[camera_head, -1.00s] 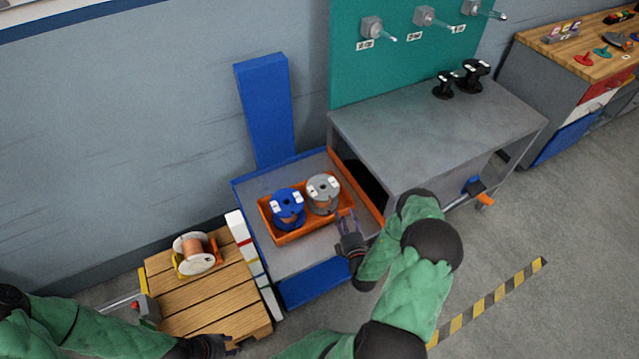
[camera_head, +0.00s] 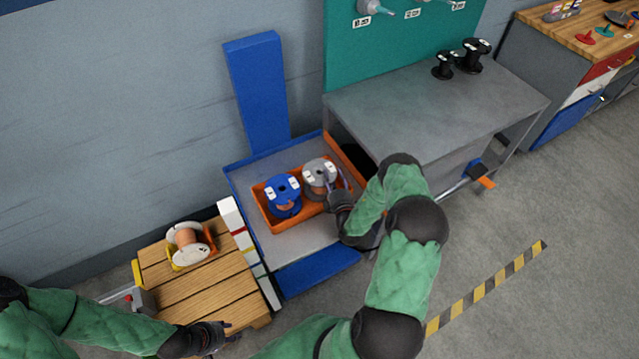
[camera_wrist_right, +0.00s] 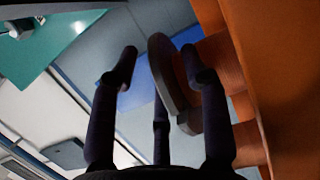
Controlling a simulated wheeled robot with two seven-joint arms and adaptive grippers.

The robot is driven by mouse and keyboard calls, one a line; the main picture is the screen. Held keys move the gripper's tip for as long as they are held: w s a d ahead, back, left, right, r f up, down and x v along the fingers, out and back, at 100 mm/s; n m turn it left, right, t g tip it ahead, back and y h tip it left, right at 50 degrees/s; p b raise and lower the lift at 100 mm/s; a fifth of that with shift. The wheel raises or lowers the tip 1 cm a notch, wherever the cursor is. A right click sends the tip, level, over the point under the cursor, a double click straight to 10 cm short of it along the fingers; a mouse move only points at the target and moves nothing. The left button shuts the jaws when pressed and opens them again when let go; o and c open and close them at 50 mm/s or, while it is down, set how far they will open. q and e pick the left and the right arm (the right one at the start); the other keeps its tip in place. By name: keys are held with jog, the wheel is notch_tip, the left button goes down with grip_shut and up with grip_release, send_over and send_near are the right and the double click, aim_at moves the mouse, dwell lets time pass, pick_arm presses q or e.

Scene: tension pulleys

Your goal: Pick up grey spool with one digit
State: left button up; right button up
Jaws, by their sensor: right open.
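The grey spool (camera_head: 319,177) stands in the right half of an orange bin (camera_head: 268,217), beside a blue spool (camera_head: 283,195); both have white labels on top. Digits on the labels are too small to read. My right gripper (camera_head: 343,184) is open at the right side of the grey spool, over the bin's edge. In the right wrist view, its spread dark fingers (camera_wrist_right: 160,90) are close to a dark curved rim (camera_wrist_right: 172,85), seemingly the spool's; contact cannot be told. My left gripper (camera_head: 226,330) hangs by the pallet's front edge, with its fingers small and unclear.
The bin sits on a blue-edged cart (camera_head: 300,240). A wooden pallet (camera_head: 205,290) carries a white-flanged copper spool (camera_head: 188,245). A grey table (camera_head: 430,110) with black spools (camera_head: 472,56) stands right of the cart. The floor at right is open.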

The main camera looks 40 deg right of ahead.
jog(key=shift+w+d, duration=0.35)
jog(key=shift+w, duration=0.3)
grip_shut()
jog(key=shift+r, duration=0.1)
